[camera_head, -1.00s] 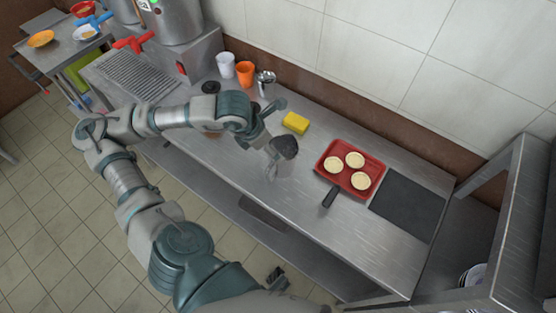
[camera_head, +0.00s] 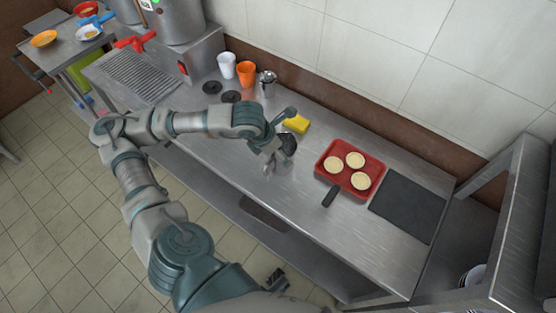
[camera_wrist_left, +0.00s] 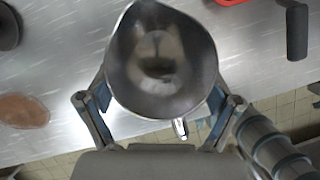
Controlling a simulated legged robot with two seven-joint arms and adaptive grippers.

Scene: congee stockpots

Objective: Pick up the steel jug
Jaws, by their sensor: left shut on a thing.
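The steel jug (camera_wrist_left: 160,60) fills the upper middle of the left wrist view, its open mouth facing the camera and its inside looking empty. A small part of its handle (camera_wrist_left: 181,128) shows at its lower edge. My left gripper (camera_wrist_left: 158,108) is shut on the jug, with one finger on each side of its body. In the head view my left gripper (camera_head: 272,160) is over the middle of the steel counter, left of the red tray, and mostly hides the jug. Whether the jug touches the counter is hard to tell.
A red tray (camera_head: 327,169) with three pale rounds and a dark handle lies right of the gripper, beside a dark mat (camera_head: 407,204). A yellow sponge (camera_head: 297,123) is just behind. White cup (camera_head: 227,66), orange cup (camera_head: 246,73) and steel container (camera_head: 267,84) stand farther back.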

